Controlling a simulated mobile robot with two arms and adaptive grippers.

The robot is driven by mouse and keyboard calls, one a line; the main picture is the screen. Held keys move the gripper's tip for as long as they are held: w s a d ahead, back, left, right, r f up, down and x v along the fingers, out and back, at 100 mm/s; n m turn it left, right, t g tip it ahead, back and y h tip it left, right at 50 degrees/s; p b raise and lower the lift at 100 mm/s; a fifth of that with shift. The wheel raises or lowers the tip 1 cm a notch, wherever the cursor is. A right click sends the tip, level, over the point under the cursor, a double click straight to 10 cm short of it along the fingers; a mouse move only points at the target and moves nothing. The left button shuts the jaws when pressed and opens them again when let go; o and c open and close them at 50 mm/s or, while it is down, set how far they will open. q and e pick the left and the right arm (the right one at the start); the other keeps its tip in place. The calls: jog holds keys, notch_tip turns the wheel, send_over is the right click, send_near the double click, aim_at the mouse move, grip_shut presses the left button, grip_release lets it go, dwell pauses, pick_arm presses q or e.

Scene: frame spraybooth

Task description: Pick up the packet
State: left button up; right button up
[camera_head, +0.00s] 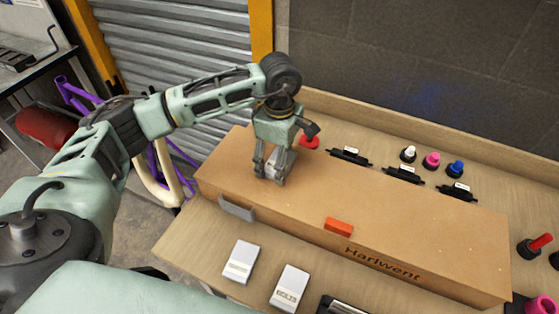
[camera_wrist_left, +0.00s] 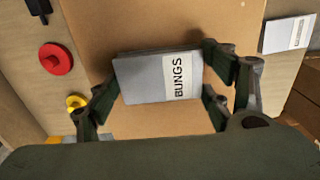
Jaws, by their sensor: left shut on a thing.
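A grey-white packet labelled BUNGS (camera_wrist_left: 145,78) is between the fingers of my left gripper (camera_wrist_left: 165,90), which is shut on it. In the head view the left gripper (camera_head: 270,174) points down over the left part of a long cardboard box marked Harlwent, and the packet (camera_head: 279,160) shows partly between its fingers. I cannot tell whether the packet touches the box top. Two other white packets lie on the bench in front of the box: one at the left (camera_head: 241,262) and one labelled BOLTS (camera_head: 290,288). My right gripper is not in view.
The cardboard box (camera_head: 420,225) fills the bench middle, with an orange block (camera_head: 338,227) and a grey handle-like piece (camera_head: 237,208) near its front edge. Behind it stand black clips (camera_head: 404,175) and coloured knobs (camera_head: 432,160). A purple frame (camera_head: 75,95) is left of the bench.

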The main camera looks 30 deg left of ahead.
pick_arm(q)
jog(key=shift+r, duration=0.15)
jog(key=shift+r, duration=0.25)
jog(key=r+b, duration=0.1)
jog(key=d+r+b, duration=0.1)
jog(key=r, duration=0.1)
jog(key=shift+r, duration=0.25)
jog(key=s+d+r+b, duration=0.1)
jog(key=d+r+b, duration=0.2)
jog(key=d+r, duration=0.3)
jog(key=shift+s+d+r, duration=0.3)
jog(key=shift+d, duration=2)
